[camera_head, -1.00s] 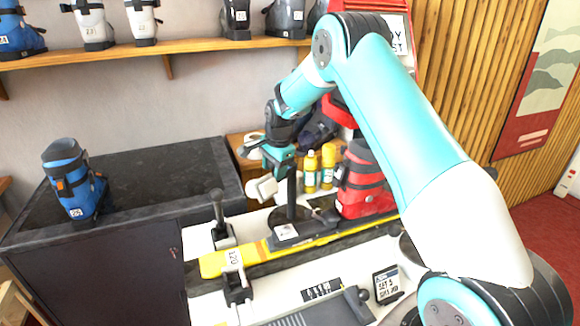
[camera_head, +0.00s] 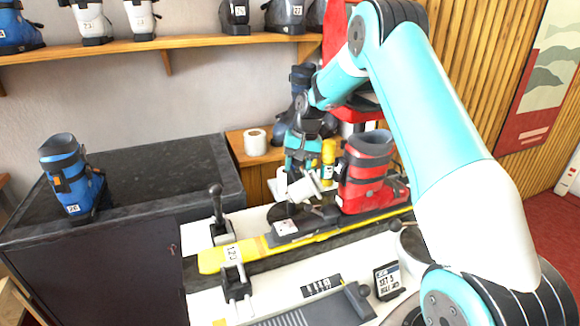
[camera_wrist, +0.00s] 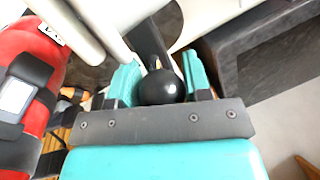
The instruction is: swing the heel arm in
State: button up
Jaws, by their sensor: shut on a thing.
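A red ski boot (camera_head: 368,168) stands on a yellow ski (camera_head: 215,262) on the bench. A black binding piece with a white label (camera_head: 286,228) sits on the ski left of the boot. My gripper (camera_head: 300,172), with teal fingers, is just left of the boot and above that piece. In the wrist view, the gripper (camera_wrist: 160,82) is shut on the round black knob (camera_wrist: 162,88) of the heel arm, whose dark bar (camera_wrist: 150,42) runs away beyond it. In the head view the gripper hides most of the heel arm.
A clamp with an upright black handle (camera_head: 217,205) stands behind the ski, another clamp (camera_head: 236,285) in front. Yellow bottles (camera_head: 328,160) and a white roll (camera_head: 256,142) are behind. A blue boot (camera_head: 72,178) stands on the dark counter (camera_head: 150,160) at left.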

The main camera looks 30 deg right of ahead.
jog(key=shift+s+d+r+n, duration=0.15)
jog(key=shift+d+r+n, duration=0.05)
jog(key=shift+d+n, duration=0.6)
grip_shut()
jog(key=o, duration=1.2)
grip_release()
jog(key=shift+d, duration=0.15)
jog(key=shift+c, duration=0.2)
jog(key=shift+a+f, duration=0.1)
jog(key=shift+a, duration=0.1)
jog(key=v, duration=1.7)
jog(key=shift+w+r, duration=0.25)
jog(key=shift+r, duration=0.05)
